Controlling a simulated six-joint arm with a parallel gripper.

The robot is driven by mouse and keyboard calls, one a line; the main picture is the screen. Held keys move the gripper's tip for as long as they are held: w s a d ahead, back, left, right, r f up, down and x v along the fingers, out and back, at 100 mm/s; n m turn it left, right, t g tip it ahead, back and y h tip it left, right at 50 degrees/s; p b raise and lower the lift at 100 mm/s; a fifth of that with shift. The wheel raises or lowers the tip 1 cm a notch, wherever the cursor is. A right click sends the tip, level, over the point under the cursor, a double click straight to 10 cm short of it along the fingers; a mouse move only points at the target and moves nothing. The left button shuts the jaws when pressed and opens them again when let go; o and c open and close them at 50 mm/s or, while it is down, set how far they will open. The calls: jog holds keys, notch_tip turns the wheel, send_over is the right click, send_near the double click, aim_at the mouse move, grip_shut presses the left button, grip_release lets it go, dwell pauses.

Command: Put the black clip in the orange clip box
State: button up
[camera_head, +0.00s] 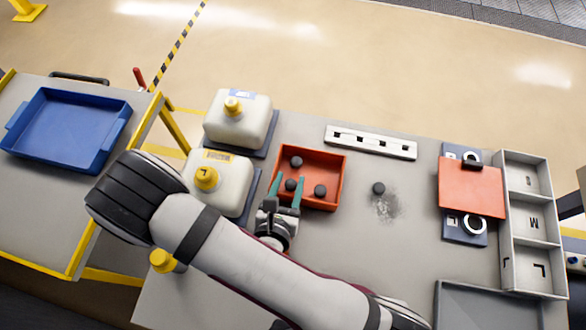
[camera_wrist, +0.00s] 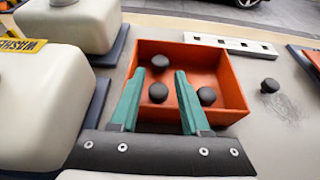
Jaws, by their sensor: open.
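The orange clip box (camera_head: 343,178) is an open tray in the middle of the table; it also shows in the wrist view (camera_wrist: 240,85). Three round black clips lie inside it: one toward the back (camera_head: 296,162), one near the fingers (camera_head: 290,185) and one to the right (camera_head: 320,191). Another black clip (camera_head: 378,188) lies on the grey table right of the box; the wrist view shows it too (camera_wrist: 270,86). My gripper (camera_head: 289,180) has green fingers. It is open, with its fingertips over the box's front left part. In the wrist view (camera_wrist: 160,73) one clip (camera_wrist: 158,93) appears between the fingers.
Two white jugs with yellow caps (camera_head: 238,120) (camera_head: 220,182) stand left of the box. A white slotted strip (camera_head: 370,142) lies behind it. A dark smudge (camera_head: 386,207) marks the table beside the loose clip. A red plate (camera_head: 471,187) and grey bins (camera_head: 529,228) are at right.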

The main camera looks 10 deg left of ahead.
jog(key=shift+s+r, duration=0.25)
jog(key=shift+s, duration=0.4)
jog(key=w+d+r+m+h, duration=0.2)
jog(key=d+r+m+h, duration=0.1)
jog(key=shift+w+d+r+m, duration=0.1)
jog(key=shift+r+m, duration=0.15)
jog(key=shift+m, duration=0.05)
jog(key=w+d+r+m+g+h, duration=0.1)
jog(key=d+r+m+h, duration=0.4)
jog(key=d+m, duration=0.2)
jog(key=s+d+r+m+g+h, duration=0.45)
jog(key=s+d+m+g, duration=0.35)
jog(key=d+m+g, duration=0.45)
jog(key=s+a+r+m+g+y, duration=0.25)
jog(key=s+m+y, duration=0.6)
jog(key=m, duration=0.55)
jog(key=w+a+r+m+t+y, duration=0.2)
jog(key=a+m+y, duration=0.2)
jog(key=a+y, duration=0.1)
jog(key=shift+a+r+y, duration=0.2)
jog(key=shift+a+y, duration=0.2)
jog(key=shift+a, duration=0.15)
jog(key=shift+m, duration=0.25)
